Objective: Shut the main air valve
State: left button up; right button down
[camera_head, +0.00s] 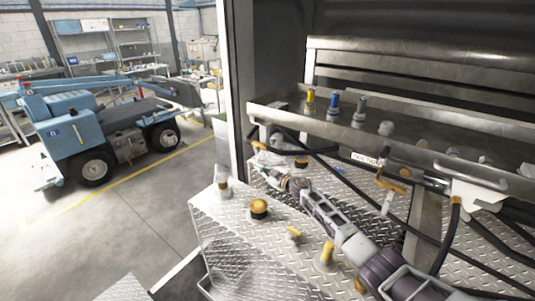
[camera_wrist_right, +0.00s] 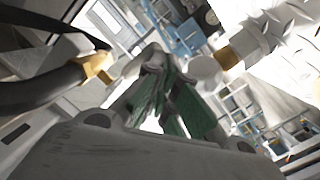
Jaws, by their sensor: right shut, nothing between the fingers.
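No readable label marks the main air valve, so I cannot tell which fitting it is. A small yellow lever (camera_head: 293,232) sits on the diamond-plate box. A yellow-brown handle (camera_head: 390,184) hangs under the steel shelf, and a brass fitting (camera_head: 260,147) shows at the shelf's left end. My right gripper (camera_head: 271,176) reaches in from the lower right, shut and empty, above the plate and below that left fitting. In the right wrist view its green-padded fingers (camera_wrist_right: 165,95) are together, with a brass hose end (camera_wrist_right: 95,67) to their left. My left gripper is out of view.
The steel shelf (camera_head: 455,162) with black hoses below it crosses above my right arm. A yellow-topped cap (camera_head: 259,207) and a brass post (camera_head: 327,253) stand on the diamond-plate box (camera_head: 225,225). A blue vehicle (camera_head: 72,127) stands on open floor at left.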

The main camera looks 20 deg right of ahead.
jog(key=f+v, duration=0.1)
jog(key=v, duration=1.1)
jog(key=shift+r, duration=0.5)
jog(key=shift+r, duration=0.1)
dwell(0.5)
